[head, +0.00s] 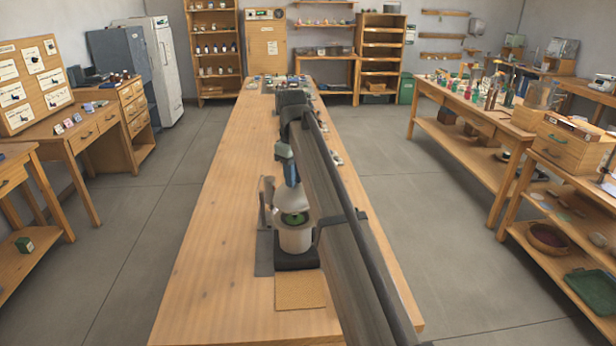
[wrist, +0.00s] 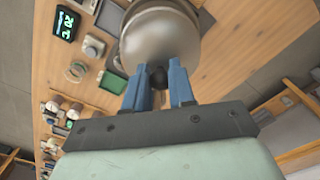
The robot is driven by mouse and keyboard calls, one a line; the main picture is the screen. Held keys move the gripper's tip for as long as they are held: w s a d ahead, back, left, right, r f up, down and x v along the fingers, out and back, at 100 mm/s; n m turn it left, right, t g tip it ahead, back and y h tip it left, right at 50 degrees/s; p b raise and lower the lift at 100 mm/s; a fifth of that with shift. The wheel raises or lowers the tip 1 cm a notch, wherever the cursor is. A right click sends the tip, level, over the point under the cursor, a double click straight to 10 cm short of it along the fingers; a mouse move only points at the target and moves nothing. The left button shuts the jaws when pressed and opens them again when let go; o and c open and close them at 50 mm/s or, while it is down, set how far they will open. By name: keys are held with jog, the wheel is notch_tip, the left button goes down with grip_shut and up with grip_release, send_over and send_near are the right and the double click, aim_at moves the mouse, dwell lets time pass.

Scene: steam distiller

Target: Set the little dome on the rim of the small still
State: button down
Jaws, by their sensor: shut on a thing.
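My gripper (wrist: 158,90) has blue fingers, closed on a small dark knob on top of the little dome (wrist: 160,38). The dome is smooth, grey and rounded in the wrist view. In the head view the pale dome (head: 292,197) hangs below the blue fingers (head: 291,174), directly over the small still (head: 295,238). The still is a pale cylinder on a dark base, with green showing inside its mouth. The dome looks slightly above the rim, but my arm hides the right side, and I cannot tell whether they touch.
A tan mat (head: 300,291) lies in front of the still on the long wooden bench (head: 215,240). A grey upright piece (head: 266,200) stands close to the still's left. In the wrist view, a device with a green display (wrist: 66,23) and small items lie left of the dome.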

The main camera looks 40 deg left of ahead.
aim_at(295, 193)
jog(key=shift+f, duration=2.7)
jog(key=shift+f, duration=0.2)
jog(key=c, duration=0.9)
grip_release()
jog(key=shift+o, duration=0.2)
